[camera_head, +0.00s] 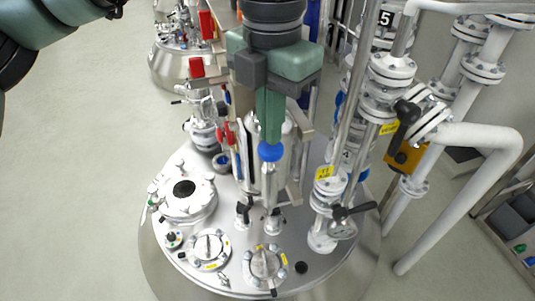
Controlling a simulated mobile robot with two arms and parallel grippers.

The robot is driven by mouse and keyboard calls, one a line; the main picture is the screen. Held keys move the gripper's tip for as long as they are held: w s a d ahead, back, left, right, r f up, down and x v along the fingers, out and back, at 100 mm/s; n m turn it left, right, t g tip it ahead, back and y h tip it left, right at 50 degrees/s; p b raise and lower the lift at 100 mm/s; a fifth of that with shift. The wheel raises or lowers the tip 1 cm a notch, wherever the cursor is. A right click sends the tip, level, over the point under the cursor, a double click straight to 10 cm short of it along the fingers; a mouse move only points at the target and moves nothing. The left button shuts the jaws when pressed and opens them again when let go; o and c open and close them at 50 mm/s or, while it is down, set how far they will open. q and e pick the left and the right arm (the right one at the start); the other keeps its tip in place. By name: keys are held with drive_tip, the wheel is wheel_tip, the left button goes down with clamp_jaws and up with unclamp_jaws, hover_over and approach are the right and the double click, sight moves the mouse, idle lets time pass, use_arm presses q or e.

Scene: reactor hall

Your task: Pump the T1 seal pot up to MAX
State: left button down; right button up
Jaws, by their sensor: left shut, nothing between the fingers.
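My left gripper (270,135) comes down from the top of the view with its green fingers shut together, nothing between them. Its tips are right at or just above a blue ball knob (270,152) on an upright metal rod; I cannot tell whether they touch. The knob and rod look like a pump handle. Behind them stands an upright metal cylinder (285,165) in a frame, perhaps the seal pot, partly hidden by my gripper. I cannot read a T1 label, a MAX mark or a liquid level. My right gripper is not in view.
The round steel vessel top (235,240) carries several flanged ports and a white-rimmed manway (186,190). Red valve handles (228,135) stand left of the cylinder. Thick flanged pipes (385,95) and a black lever (355,211) crowd the right. Open floor (80,180) lies at left.

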use_arm(q)
drive_tip(key=shift+f+b, duration=1.55)
drive_tip(key=shift+f, duration=0.3)
drive_tip(key=shift+r, duration=0.2)
drive_tip(key=shift+r+p, duration=1.25)
drive_tip(key=shift+r, duration=0.6)
drive_tip(key=shift+f, duration=0.15)
